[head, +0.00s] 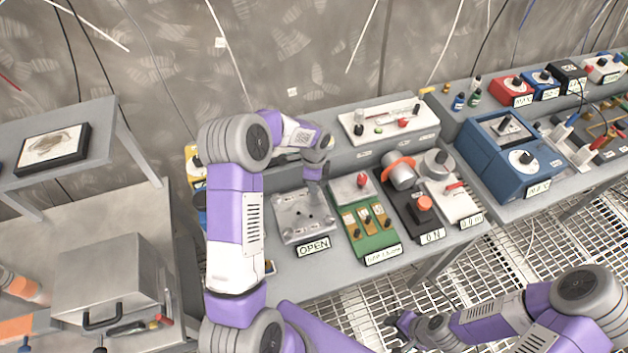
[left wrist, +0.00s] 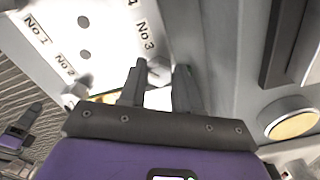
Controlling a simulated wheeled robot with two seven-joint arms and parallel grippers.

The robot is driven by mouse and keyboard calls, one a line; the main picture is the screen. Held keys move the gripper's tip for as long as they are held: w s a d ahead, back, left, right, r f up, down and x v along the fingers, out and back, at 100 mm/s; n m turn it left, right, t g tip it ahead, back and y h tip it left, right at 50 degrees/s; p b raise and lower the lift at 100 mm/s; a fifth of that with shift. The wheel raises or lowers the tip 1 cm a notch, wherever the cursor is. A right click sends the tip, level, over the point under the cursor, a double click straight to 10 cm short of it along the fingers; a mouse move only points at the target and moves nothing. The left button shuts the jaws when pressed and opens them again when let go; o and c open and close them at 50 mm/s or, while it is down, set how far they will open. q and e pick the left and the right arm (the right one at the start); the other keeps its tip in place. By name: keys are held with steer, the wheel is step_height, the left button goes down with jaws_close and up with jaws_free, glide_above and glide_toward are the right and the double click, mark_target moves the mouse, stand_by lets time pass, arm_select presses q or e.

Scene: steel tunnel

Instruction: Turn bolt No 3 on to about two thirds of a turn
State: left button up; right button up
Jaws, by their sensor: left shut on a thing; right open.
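The light metal plate (head: 291,226) with an OPEN label lies on the grey bench, and its printed side with labels No 1, No 2 and No 3 shows in the left wrist view (left wrist: 110,30). Bolt No 3 (left wrist: 158,68) has a grey head beside its label. My left gripper (head: 318,178) is over the back right of the plate. In the left wrist view its two fingers (left wrist: 158,82) are shut on the bolt, one on each side. The fingers partly hide the head, so its turn angle cannot be told. My right gripper (head: 396,324) is open, low and away from the bench.
A green fuse block (head: 377,243), a black box with a red knob (head: 424,203) and a white switch box (head: 457,205) stand right of the plate. A white panel (head: 390,120) is behind. A blue instrument box (head: 510,155) is further right. Grated floor is free in front.

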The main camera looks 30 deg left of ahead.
arm_select(q)
steer(key=shift+m+p, duration=0.3)
steer(key=shift+m, duration=1)
steer(key=o, duration=1.1)
steer(key=shift+c, duration=0.2)
steer(key=shift+r, duration=0.15)
step_height(320, 180, up, 7)
steer(key=shift+r+p, duration=0.15)
steer(key=shift+p, duration=0.2)
